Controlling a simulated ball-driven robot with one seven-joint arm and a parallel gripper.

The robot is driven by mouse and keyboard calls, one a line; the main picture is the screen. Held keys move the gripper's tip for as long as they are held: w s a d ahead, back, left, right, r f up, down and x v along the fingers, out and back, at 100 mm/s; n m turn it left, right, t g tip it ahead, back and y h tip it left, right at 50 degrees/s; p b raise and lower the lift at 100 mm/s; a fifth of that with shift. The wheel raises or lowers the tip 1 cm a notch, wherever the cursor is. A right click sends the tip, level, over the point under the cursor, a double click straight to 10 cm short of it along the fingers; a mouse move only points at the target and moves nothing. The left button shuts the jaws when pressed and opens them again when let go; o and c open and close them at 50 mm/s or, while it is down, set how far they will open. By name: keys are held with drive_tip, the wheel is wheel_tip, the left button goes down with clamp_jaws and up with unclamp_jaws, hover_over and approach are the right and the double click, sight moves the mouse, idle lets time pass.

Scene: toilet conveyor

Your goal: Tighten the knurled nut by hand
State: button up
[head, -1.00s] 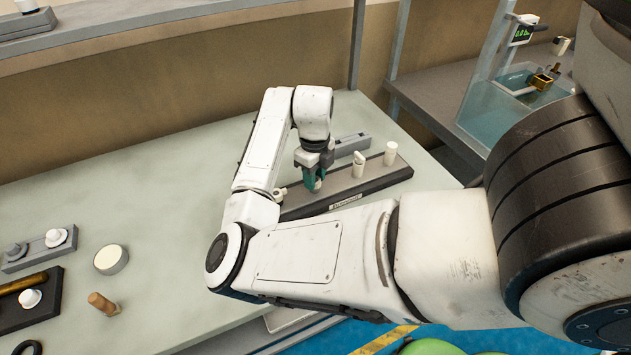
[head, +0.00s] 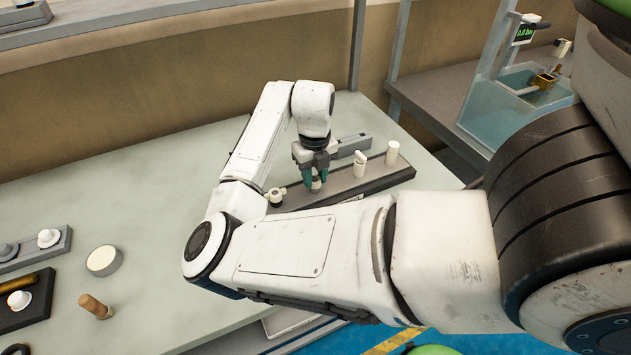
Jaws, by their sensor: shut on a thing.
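My gripper (head: 317,180) points down over a long grey fixture bar (head: 345,185) with a dark base on the bench. Its teal fingers stand on either side of a small pale fitting, the knurled nut (head: 316,186), and are shut on it. The nut sits low on the bar; its knurling is too small to make out. Other pale fittings stand on the same bar: a white one with a side stub (head: 276,197) at the left end, one with a tilted top (head: 359,164), and a plain upright cylinder (head: 392,153) at the right.
A small grey block (head: 352,145) lies behind the bar. At the left are a round white-topped disc (head: 104,260), a wooden-handled tool (head: 96,307) and trays of fittings (head: 35,252). A glass-sided tank (head: 510,105) stands beyond the bench at the right.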

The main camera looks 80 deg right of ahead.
drive_tip(key=shift+f+m+b, duration=0.1)
drive_tip(key=shift+m+b, duration=0.45)
drive_tip(key=shift+m, duration=0.15)
drive_tip(key=shift+m+b, duration=0.9)
drive_tip(key=shift+m, duration=0.9)
drive_tip(key=o, duration=0.7)
drive_tip(key=shift+c, duration=0.2)
drive_tip(key=shift+r, duration=0.2)
drive_tip(key=shift+r+p, duration=1.1)
drive_tip(key=shift+r, duration=0.35)
